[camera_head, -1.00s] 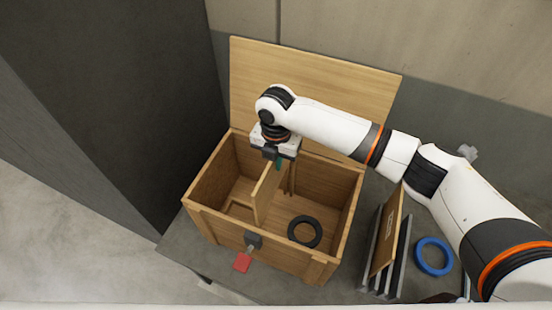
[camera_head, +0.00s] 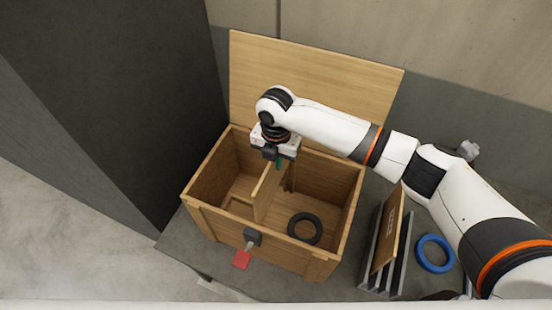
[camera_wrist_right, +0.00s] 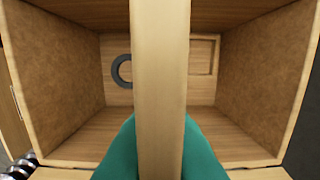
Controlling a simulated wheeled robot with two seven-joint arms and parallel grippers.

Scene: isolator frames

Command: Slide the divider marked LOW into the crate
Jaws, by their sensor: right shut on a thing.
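The wooden crate (camera_head: 228,226) stands open with its lid (camera_head: 315,80) raised behind it. My right gripper (camera_head: 278,161) is over the back middle of the crate, shut on a wooden divider (camera_head: 266,192). The divider is upright and partly down inside the crate, between its left and right parts. In the right wrist view the divider (camera_wrist_right: 160,80) runs between the green fingertips. Its marking does not show. Another wooden board (camera_head: 385,235) with dark lettering too small to read stands in a grey rack (camera_head: 397,270) right of the crate. My left gripper is not in view.
A black ring (camera_head: 305,228) lies on the crate floor at right. A blue ring (camera_head: 434,254) lies on the table beyond the rack. A red tag (camera_head: 242,259) hangs at the latch (camera_head: 253,236) on the crate's front. A dark wall stands close at left.

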